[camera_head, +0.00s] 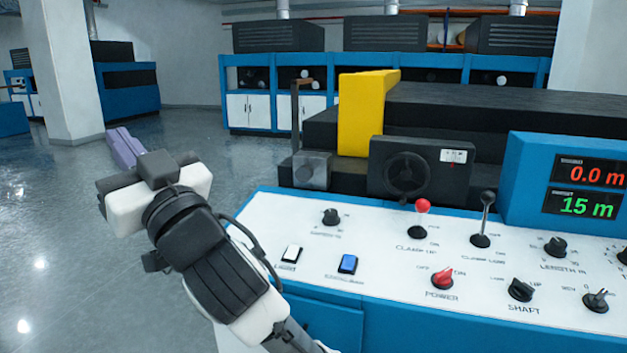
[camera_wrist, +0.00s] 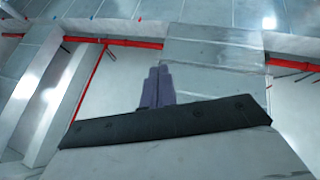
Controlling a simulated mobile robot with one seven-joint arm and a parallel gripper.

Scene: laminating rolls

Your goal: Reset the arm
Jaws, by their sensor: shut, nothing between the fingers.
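My gripper (camera_head: 124,147) is at the left of the head view, held up and pointing away from the control panel over open floor. Its two purple-grey fingers lie side by side with no gap. In the wrist view the fingers (camera_wrist: 157,88) also stand pressed together, with nothing between them. My white and black arm runs from the bottom of the head view up to the left, in front of the panel's left end. Nothing touches the gripper.
The white control panel (camera_head: 391,265) with knobs, levers and a red power switch (camera_head: 442,279) stands to the right of my arm. Behind it are a yellow guard (camera_head: 362,115) and black machine. A pillar (camera_head: 70,70) stands at far left. Grey floor (camera_head: 60,230) at left is clear.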

